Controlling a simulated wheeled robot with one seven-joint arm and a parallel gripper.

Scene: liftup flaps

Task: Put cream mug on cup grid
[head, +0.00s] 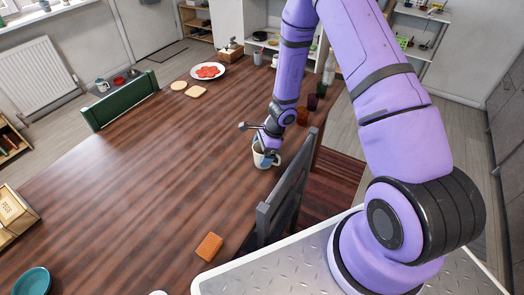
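A cream mug (267,162) is near the table's right edge, beside the dark chair back; it looks upright. My gripper (265,151) points down at the mug's rim, with its tip overlapping the mug in the picture. The fingers are small and partly hidden, so I cannot tell whether they are closed on the mug or whether the mug is lifted off the table. I cannot make out a cup grid for certain in this view.
The wooden table (150,165) has a wide clear middle. A dark chair (285,190) stands close to my gripper. An orange sponge (209,246) lies near the front edge. A plate with red slices (208,71), bread slices (195,91) and dark cups (312,102) are farther back.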

